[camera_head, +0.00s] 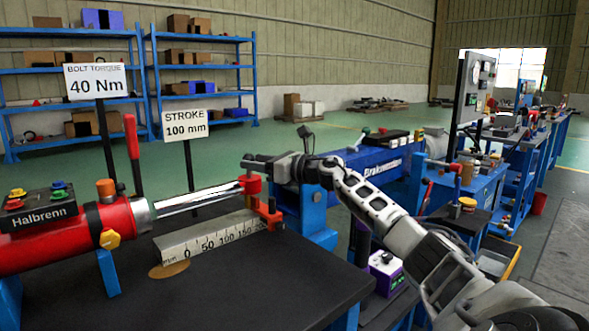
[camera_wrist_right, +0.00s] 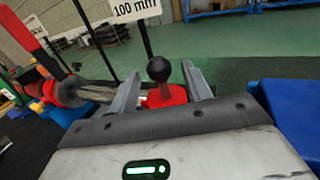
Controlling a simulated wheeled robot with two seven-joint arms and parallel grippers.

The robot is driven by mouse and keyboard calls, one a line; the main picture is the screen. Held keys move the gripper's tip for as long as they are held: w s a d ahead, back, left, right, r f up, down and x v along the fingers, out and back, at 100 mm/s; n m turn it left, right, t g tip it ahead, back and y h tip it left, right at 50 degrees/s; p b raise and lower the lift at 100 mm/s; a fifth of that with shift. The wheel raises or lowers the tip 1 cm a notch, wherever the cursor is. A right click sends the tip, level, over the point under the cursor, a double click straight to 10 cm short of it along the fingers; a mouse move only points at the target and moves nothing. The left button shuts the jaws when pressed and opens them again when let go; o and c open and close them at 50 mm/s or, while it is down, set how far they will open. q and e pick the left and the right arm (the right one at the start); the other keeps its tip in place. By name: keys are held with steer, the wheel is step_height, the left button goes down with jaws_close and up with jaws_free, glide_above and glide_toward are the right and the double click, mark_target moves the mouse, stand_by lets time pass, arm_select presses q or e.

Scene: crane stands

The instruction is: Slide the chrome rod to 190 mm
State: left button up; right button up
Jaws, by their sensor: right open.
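The chrome rod (camera_head: 197,199) sticks out of the red Halbrenn cylinder (camera_head: 125,213) toward the right. An orange-red end piece (camera_head: 250,186) sits at its outer end. Below lies a scale block (camera_head: 200,238) marked 0 to 200; a red upright part (camera_head: 270,214) stands by its 200 end. My right gripper (camera_head: 252,161) is just above the rod's outer end. In the right wrist view its two fingers (camera_wrist_right: 160,88) are apart, with a black knob (camera_wrist_right: 159,68) and a red block (camera_wrist_right: 167,96) showing between them. Contact cannot be told. My left gripper is out of view.
A sign (camera_head: 186,124) reads STROKE 100 mm and another (camera_head: 96,82) reads BOLT TORQUE 40 Nm. A red lever (camera_head: 132,138) stands behind the cylinder. A blue machine (camera_head: 375,160) is at the right. The dark tabletop (camera_head: 240,285) in front is clear.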

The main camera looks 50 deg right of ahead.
arm_select(q)
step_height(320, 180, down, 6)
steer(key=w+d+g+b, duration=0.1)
steer(key=b, duration=0.2)
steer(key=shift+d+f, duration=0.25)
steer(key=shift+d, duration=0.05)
arm_select(e)
steer(key=v, duration=1.3)
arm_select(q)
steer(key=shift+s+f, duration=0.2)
arm_select(e)
steer(key=shift+d, duration=0.15)
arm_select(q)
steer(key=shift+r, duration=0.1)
